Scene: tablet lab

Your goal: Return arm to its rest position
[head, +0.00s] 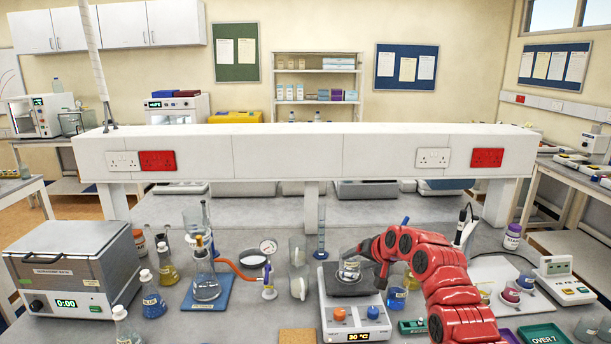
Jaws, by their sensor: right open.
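My red right arm (440,270) comes in from the lower right and bends over to the left. Its dark gripper (362,254) is open, at the right side of a small glass beaker (349,272). The beaker stands upright on the dark top of a white hotplate (354,319), whose display reads 30 °C. The fingers are small and partly hidden, so I cannot tell whether they touch the beaker. My left arm and gripper are not in view.
An ultrasonic bath (73,268) is at the far left. Right of the arm are a white board with small vessels and a meter (562,279). A white service beam (300,152) spans behind.

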